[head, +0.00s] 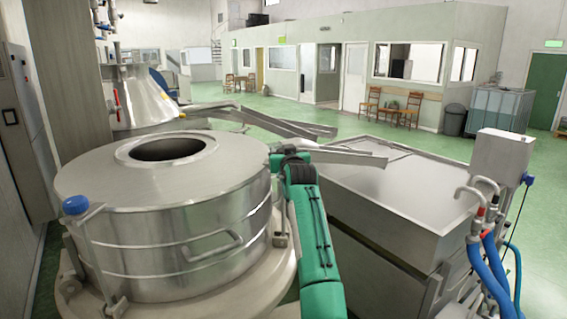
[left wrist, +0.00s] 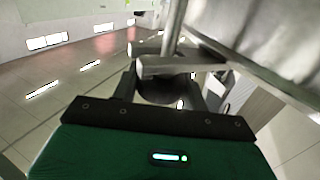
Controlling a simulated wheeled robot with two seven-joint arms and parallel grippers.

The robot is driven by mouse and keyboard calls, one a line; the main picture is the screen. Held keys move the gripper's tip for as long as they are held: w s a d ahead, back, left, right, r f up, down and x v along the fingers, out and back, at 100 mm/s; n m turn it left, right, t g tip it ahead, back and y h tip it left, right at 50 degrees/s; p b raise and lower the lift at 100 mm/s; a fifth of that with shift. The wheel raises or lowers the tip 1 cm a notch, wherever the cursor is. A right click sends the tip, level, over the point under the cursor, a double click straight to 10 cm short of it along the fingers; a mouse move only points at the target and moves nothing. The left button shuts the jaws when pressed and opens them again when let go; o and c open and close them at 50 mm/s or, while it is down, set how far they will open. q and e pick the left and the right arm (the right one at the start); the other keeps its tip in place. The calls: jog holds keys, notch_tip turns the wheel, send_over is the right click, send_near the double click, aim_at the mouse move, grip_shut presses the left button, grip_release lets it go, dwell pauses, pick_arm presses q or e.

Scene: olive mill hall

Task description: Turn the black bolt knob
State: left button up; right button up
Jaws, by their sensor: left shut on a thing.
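My left gripper (head: 289,153) is at the right edge of a round steel vat (head: 160,220), by a metal bracket on its rim. Its green arm comes up from the bottom of the head view. In the left wrist view the gripper (left wrist: 160,86) is shut on the black bolt knob (left wrist: 160,93), a dark round piece between the fingers. A metal bar and rod cross in front of the knob and cover part of it. In the head view I cannot tell the knob apart from the dark gripper. My right gripper is not in view.
A blue knob (head: 76,205) sits on another vat bracket at the left. A long steel tank (head: 455,243) stands close on the right, with blue hoses (head: 492,262) at its corner. A steel chute (head: 335,156) lies behind the gripper. Green floor is open beyond.

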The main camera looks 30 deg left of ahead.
pick_arm(q)
jog(key=shift+f+n+g+y+b, duration=0.3)
jog(key=shift+n+g+y+b, duration=0.85)
jog(key=shift+b, duration=1.15)
jog(key=shift+f+n+g+y+b, duration=0.25)
jog(key=shift+n+g+y+b, duration=0.5)
jog(key=shift+g+b, duration=1.15)
jog(key=shift+r+n+g+y+b, duration=0.15)
jog(key=shift+n+g+y+b, duration=0.15)
jog(key=shift+n+g+b, duration=0.55)
jog(key=shift+a+r+n+g+y, duration=0.1)
jog(key=shift+r+n+g+y, duration=0.05)
jog(key=shift+n+g, duration=0.35)
jog(key=shift+r+n+g+y, duration=0.15)
jog(key=shift+n+g, duration=0.1)
jog(key=shift+g, duration=0.35)
jog(key=shift+n+g+p, duration=0.6)
jog(key=shift+g+p, duration=0.15)
jog(key=shift+g, duration=0.05)
jog(key=shift+s+f+n+g+p, duration=0.15)
jog(key=shift+n+g+p, duration=1.25)
jog(key=shift+g+p, duration=0.95)
jog(key=shift+f+p, duration=0.1)
jog(key=shift+p, duration=0.25)
jog(key=shift+n+g, duration=0.25)
jog(key=shift+n, duration=0.05)
